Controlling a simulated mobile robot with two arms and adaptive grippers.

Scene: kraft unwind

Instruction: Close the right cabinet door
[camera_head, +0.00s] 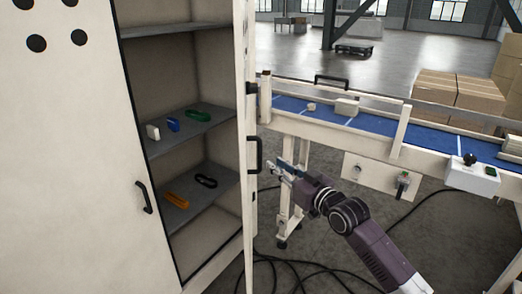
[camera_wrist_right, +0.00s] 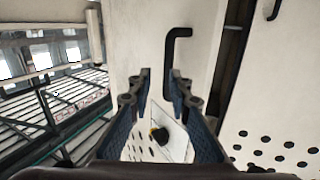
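The right cabinet door (camera_head: 247,200) stands open and shows nearly edge-on in the head view, pale with a black handle (camera_head: 256,155). The wrist view shows a pale panel (camera_wrist_right: 142,35) with a black bar handle (camera_wrist_right: 172,62) just beyond the right-hand finger. My right gripper (camera_head: 275,168) is just right of the door and slightly below the handle's middle. In the wrist view its fingers (camera_wrist_right: 159,85) are apart, with nothing held between them. My left gripper is not in view.
The cabinet's left door (camera_head: 75,140) is shut; shelves (camera_head: 195,145) hold small coloured items. A conveyor with a blue belt (camera_head: 375,122) runs behind my right arm. Black cables (camera_head: 310,275) lie on the floor. Cardboard boxes (camera_head: 458,92) stand at the back right.

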